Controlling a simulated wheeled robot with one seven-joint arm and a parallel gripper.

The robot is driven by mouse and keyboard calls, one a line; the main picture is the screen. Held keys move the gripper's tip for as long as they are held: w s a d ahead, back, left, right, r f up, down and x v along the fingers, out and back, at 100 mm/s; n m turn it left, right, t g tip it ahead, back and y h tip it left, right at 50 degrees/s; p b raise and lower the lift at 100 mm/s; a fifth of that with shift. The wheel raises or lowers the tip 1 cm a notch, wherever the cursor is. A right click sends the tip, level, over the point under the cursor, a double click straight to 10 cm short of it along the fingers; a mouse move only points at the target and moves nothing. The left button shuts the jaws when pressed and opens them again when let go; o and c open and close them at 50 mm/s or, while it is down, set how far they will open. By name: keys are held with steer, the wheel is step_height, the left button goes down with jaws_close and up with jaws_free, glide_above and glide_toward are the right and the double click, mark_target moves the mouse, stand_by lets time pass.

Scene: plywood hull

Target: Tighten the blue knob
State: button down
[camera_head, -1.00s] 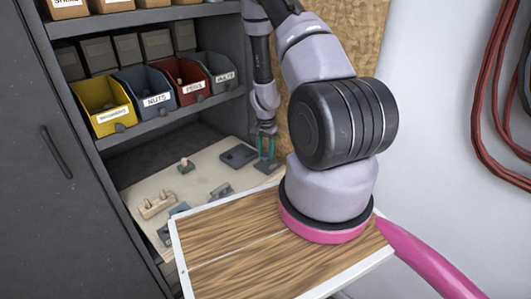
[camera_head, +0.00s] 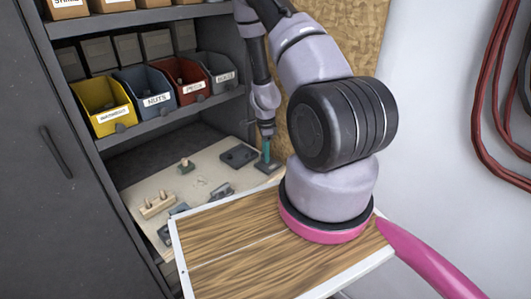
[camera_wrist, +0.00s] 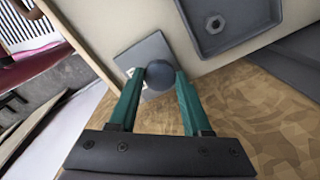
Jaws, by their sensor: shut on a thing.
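The knob (camera_wrist: 160,74) is round and dark slate-blue in the wrist view. It sits on a square grey plate (camera_wrist: 140,54) with a pale mark. The green fingers of my gripper (camera_wrist: 160,82) are shut on the knob, one on each side. In the head view my gripper (camera_head: 266,147) points down over the small dark plate (camera_head: 268,167) at the back right of the bench. The knob itself cannot be made out there, as the fingers cover it.
A dark tray (camera_wrist: 232,22) with a hex nut (camera_wrist: 215,24) lies close beside the plate. A wooden block with pegs (camera_head: 158,204), a small knobbed part (camera_head: 186,166) and grey parts (camera_head: 221,191) lie on the bench (camera_head: 150,187). Labelled bins (camera_head: 145,92) stand above.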

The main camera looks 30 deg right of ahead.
steer(key=shift+w+m, duration=0.1)
steer(key=shift+m, duration=0.4)
steer(key=shift+c, duration=1.7)
jaws_free()
step_height(320, 180, up, 11)
